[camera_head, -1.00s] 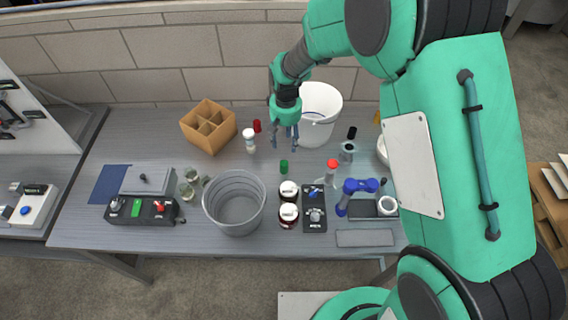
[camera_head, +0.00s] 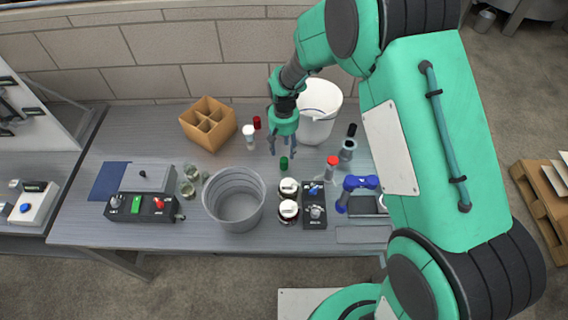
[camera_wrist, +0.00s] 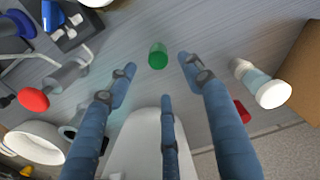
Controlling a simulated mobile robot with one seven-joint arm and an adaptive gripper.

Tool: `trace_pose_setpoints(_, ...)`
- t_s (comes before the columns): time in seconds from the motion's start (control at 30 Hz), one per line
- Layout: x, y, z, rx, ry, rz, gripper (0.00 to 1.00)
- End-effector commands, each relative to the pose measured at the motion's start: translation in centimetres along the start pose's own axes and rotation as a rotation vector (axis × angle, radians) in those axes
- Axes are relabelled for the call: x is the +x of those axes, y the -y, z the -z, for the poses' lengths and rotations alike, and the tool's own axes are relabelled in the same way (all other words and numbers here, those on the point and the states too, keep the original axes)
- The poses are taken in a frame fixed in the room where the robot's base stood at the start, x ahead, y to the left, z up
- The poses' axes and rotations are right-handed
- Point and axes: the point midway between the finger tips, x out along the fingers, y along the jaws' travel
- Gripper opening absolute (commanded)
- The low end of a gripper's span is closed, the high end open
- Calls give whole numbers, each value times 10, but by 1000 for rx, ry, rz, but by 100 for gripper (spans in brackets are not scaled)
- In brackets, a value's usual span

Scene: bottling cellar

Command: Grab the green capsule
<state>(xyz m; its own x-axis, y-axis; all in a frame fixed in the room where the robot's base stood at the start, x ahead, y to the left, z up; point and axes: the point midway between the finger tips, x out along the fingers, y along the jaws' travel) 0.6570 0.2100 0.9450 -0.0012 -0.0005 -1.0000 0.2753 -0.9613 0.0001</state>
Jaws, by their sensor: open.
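The green capsule (camera_head: 284,163) is a small green cylinder standing on the grey workbench, near its middle. It also shows in the wrist view (camera_wrist: 158,56), just beyond the fingertips and roughly between them. My gripper (camera_head: 281,148) is open and empty, just behind and above the capsule in the head view. In the wrist view my gripper (camera_wrist: 158,72) has its blue fingers spread, with a third finger below, and they appear not to touch the capsule.
A grey bucket (camera_head: 234,217) stands front left of the capsule, and white-capped jars (camera_head: 289,188) stand in front. A white bucket (camera_head: 316,128) stands behind right. A white-capped bottle (camera_head: 249,134), a red capsule (camera_head: 257,122) and a cardboard divider box (camera_head: 208,101) stand to the left.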

Motion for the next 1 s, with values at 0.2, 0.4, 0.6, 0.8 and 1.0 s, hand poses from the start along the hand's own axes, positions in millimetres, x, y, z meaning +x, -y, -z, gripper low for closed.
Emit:
trace_pose_setpoints(0.2, 28, 0, 0, 0, 0, 0, 51)
trace_pose_setpoints(0.4, 35, 0, 0, 0, -1, 0, 51)
trace_pose_setpoints(0.6, 35, 0, 0, 0, -1, 0, 51)
trace_pose_setpoints(0.8, 40, 0, 0, 0, 0, 0, 51)
trace_pose_setpoints(1.0, 62, 1, -2, 0, 1, 0, 51)
